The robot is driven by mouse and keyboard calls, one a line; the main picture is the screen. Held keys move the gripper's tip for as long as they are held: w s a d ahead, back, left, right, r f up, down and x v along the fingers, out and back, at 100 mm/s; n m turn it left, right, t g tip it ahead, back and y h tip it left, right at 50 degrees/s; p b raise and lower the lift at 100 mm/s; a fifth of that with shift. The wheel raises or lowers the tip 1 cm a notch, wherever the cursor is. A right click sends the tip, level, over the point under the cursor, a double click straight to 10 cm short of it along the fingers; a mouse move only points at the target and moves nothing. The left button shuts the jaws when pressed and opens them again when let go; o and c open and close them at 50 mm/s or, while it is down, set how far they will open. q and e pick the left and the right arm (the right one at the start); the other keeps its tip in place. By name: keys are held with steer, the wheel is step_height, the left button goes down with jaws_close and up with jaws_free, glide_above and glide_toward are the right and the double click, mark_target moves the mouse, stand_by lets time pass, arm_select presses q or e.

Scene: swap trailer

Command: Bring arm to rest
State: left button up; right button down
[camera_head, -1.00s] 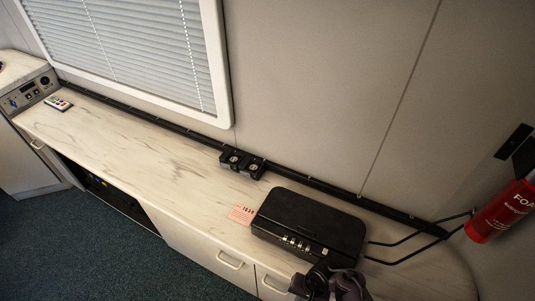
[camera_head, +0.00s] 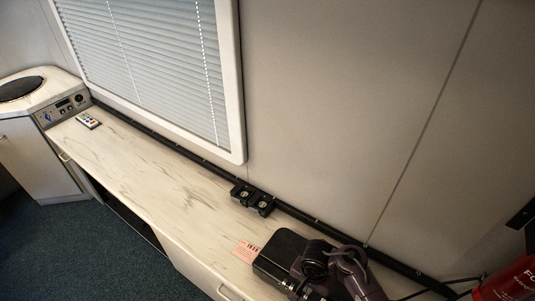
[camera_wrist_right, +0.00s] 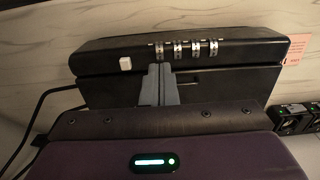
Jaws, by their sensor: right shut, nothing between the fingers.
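My right arm (camera_head: 340,268) comes in from the bottom right in the head view and covers part of a black lockbox (camera_head: 283,252). The fingertips of my right gripper (camera_wrist_right: 158,78) show in the right wrist view. They are shut together and empty, in front of the lockbox (camera_wrist_right: 110,57) near its row of number dials and a white button. I cannot tell whether they touch the box. My left gripper is in neither view.
The pale marbled counter (camera_head: 165,165) is mostly clear. A pink card (camera_head: 246,252) lies beside the box, two small black units (camera_head: 252,198) sit by the wall rail, and a remote (camera_head: 87,120) lies far left. A red extinguisher (camera_head: 510,282) is at the right.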

mark_target(306, 296)
steer(key=shift+f+b, duration=0.9)
steer(key=shift+f, duration=0.9)
steer(key=shift+d+r, duration=0.1)
stand_by(0.5)
steer(key=shift+p, duration=0.4)
steer(key=shift+f+b, duration=0.6)
steer(key=shift+f, duration=0.3)
steer(key=shift+w+d, duration=0.4)
steer(key=shift+w, duration=0.25)
stand_by(1.0)
